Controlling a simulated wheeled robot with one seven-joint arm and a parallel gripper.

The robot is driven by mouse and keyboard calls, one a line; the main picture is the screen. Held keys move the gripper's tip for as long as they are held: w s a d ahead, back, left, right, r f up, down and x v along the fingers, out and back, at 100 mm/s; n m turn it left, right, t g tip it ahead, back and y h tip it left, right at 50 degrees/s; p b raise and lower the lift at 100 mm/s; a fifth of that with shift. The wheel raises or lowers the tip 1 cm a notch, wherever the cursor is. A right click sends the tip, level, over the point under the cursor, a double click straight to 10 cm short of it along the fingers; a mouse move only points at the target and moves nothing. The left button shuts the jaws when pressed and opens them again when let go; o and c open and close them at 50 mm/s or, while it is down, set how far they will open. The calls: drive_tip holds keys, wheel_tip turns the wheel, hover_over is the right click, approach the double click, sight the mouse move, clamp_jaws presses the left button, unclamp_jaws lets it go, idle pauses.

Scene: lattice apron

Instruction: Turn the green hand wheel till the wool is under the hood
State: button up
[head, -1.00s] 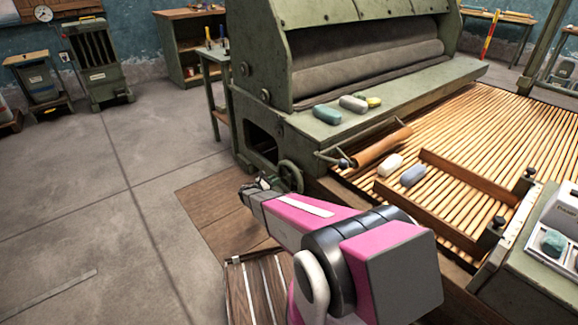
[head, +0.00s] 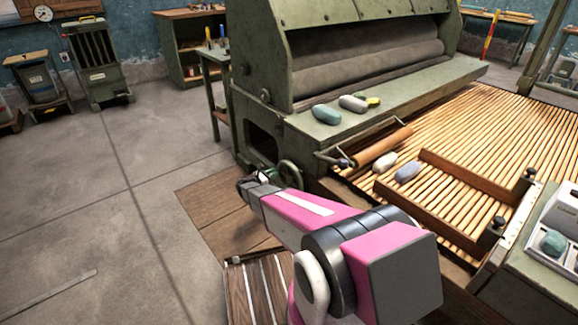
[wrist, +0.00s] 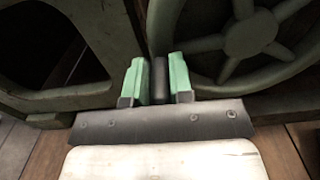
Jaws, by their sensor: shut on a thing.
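The green hand wheel (head: 290,174) is low on the side of the green machine, partly hidden behind my arm. In the wrist view its rim and spokes (wrist: 245,40) fill the upper right. My gripper (wrist: 160,82) is shut on a dark upright handle (wrist: 160,70) beside the rim; where the handle joins the wheel is not clear. A cream wool lump (head: 385,162) and a blue-grey one (head: 407,171) lie on the slatted apron (head: 470,130), in front of the brown roller (head: 383,147). Both are outside the green hood (head: 330,38).
A wooden frame (head: 450,210) stands on the apron. Another teal lump (head: 553,243) sits at the right.

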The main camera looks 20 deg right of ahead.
sight(284, 163)
drive_tip(key=shift+s+d+r, duration=0.1)
drive_tip(key=shift+s+r, duration=0.05)
drive_tip(key=shift+r, duration=0.75)
drive_tip(key=shift+s+r, duration=0.15)
drive_tip(key=shift+r, duration=0.75)
drive_tip(key=shift+s, duration=0.1)
drive_tip(key=shift+o, duration=0.6)
drive_tip(key=shift+s+d+r, duration=0.2)
drive_tip(key=shift+s+r, duration=0.25)
drive_tip(key=shift+r, duration=0.25)
drive_tip(key=shift+s+d+r, duration=0.15)
drive_tip(key=shift+s+r, duration=0.25)
drive_tip(key=shift+r, duration=0.25)
drive_tip(key=shift+c, duration=0.6)
drive_tip(key=shift+s+d+r, duration=0.3)
drive_tip(key=shift+s+r, duration=0.25)
drive_tip(key=shift+s, duration=0.1)
drive_tip(key=shift+s+d+r, duration=0.25)
drive_tip(key=shift+s+r, duration=0.25)
drive_tip(key=shift+s, duration=0.1)
drive_tip(key=shift+w+r, duration=0.1)
